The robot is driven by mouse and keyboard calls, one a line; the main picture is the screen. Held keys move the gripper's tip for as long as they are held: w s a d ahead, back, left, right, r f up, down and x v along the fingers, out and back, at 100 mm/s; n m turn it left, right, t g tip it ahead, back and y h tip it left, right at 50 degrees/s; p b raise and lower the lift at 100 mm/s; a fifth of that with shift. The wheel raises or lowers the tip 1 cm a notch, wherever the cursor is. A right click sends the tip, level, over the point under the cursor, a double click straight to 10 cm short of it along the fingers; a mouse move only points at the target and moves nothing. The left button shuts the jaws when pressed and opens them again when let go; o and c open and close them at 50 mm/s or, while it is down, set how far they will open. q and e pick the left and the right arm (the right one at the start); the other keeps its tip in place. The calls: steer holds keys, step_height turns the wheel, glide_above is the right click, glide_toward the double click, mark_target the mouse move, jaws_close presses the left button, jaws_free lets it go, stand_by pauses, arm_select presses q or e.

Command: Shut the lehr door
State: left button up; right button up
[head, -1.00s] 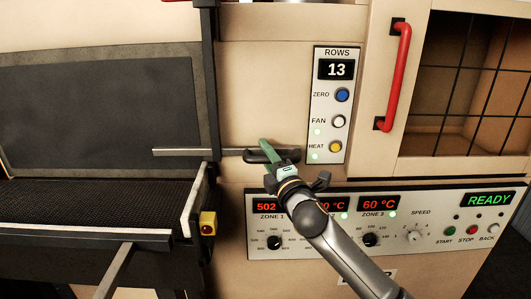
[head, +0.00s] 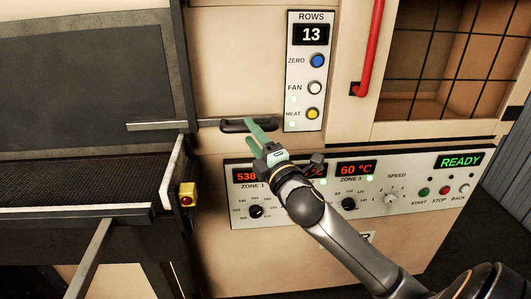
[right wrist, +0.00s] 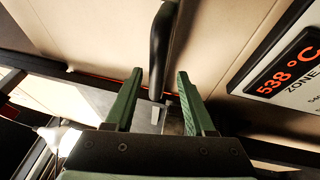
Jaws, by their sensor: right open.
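A black handle (head: 236,126) sits at the right end of a flat metal bar (head: 160,126) on the beige machine front. The bar reaches left across the edge of a large dark panel (head: 80,85), which stands above a dark mesh belt (head: 90,182). I cannot tell for certain which part is the lehr door. My right gripper (head: 254,130) is open at the handle's right end, its green fingers apart. In the right wrist view, the handle (right wrist: 160,50) stands between and just beyond the fingertips (right wrist: 160,82). The gripper does not hold it. My left gripper is not in view.
A control panel (head: 270,215) with dials lies below my right gripper; Zone 1 reads 538. A ROWS panel (head: 310,75) shows 13. A red handle (head: 371,50) stands beside a gridded window (head: 450,60). A yellow box with a red button (head: 187,195) sits by the belt.

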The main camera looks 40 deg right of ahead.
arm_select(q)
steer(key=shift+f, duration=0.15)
arm_select(e)
steer(key=v, duration=0.7)
steer(key=shift+f, duration=0.1)
steer(key=s+a+f+m+g+y, duration=0.2)
steer(key=a+f+m+g, duration=0.15)
steer(key=f, duration=0.75)
steer(key=s+a+f+m+g+y, duration=0.1)
steer(key=s+a+f+m+g, duration=0.2)
steer(key=f, duration=0.8)
steer(key=s+a+f+m+g+y, duration=0.45)
steer(key=s+a+f+m, duration=0.35)
steer(key=s+a+f, duration=0.5)
arm_select(q)
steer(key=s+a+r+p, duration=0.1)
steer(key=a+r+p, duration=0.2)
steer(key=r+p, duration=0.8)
steer(key=p, duration=0.3)
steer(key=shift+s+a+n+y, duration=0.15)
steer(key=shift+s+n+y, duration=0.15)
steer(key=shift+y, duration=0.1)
arm_select(e)
steer(key=d+r+h, duration=0.2)
steer(key=d+r, duration=0.1)
steer(key=r, duration=0.6)
steer(key=shift+d+r+t, duration=0.2)
steer(key=shift+d+t, duration=0.1)
steer(key=shift+m, duration=0.25)
